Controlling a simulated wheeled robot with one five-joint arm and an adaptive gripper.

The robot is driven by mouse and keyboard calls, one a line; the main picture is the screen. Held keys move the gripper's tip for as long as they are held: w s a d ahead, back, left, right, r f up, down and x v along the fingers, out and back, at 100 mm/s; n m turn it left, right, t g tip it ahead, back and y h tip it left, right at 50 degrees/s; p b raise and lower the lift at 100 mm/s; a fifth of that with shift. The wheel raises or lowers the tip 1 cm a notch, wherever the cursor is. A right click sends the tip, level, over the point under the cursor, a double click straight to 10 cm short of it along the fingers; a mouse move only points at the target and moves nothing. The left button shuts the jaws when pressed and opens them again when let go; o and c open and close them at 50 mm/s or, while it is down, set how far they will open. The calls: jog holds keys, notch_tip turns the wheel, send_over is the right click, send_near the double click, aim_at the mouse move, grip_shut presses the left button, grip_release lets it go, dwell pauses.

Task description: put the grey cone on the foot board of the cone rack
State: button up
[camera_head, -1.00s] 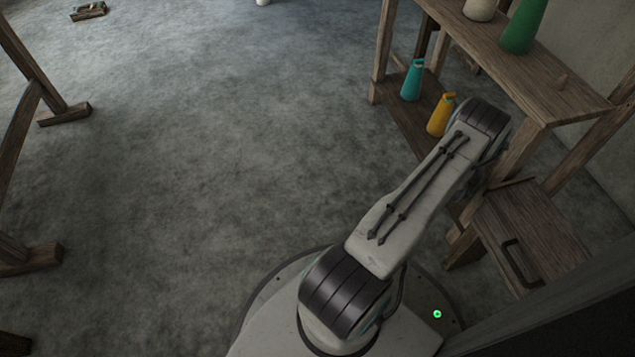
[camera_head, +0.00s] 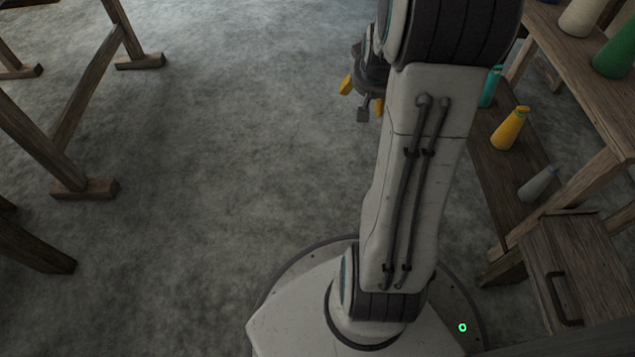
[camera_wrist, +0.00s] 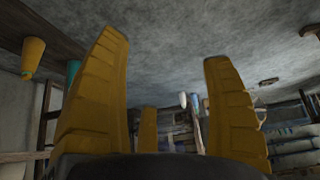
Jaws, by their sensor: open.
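The grey cone (camera_head: 538,184) stands on the low foot board (camera_head: 497,172) of the cone rack in the head view, at the board's near end. It stands apart from the yellow cone (camera_head: 510,128) behind it. My gripper (camera_head: 362,98) hangs over open floor left of the rack, partly hidden by my arm. In the wrist view its yellow fingers (camera_wrist: 165,100) are spread wide with nothing between them. The grey cone is not clearly seen in the wrist view.
A teal cone (camera_head: 490,86) stands farther back on the foot board. The upper shelf holds a cream cone (camera_head: 580,17) and a green cone (camera_head: 614,52). A wooden box with a handle (camera_head: 562,270) is at the near right. Wooden loom legs (camera_head: 85,188) stand left; the floor between is clear.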

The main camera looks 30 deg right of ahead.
jog(key=s+a+r+n+g+y, duration=0.1)
jog(key=s+a+r+n, duration=0.15)
jog(key=a, duration=0.55)
jog(key=s+a+r+n+y, duration=0.1)
jog(key=s+a, duration=0.3)
jog(key=a, duration=0.4)
jog(key=s+a+r+n+g+y, duration=0.1)
jog(key=s+a+n+g, duration=0.1)
jog(key=s+a, duration=0.6)
jog(key=s+n, duration=0.1)
jog(key=s, duration=0.2)
jog(key=shift+s+a+y, duration=0.3)
jog(key=shift+w, duration=0.1)
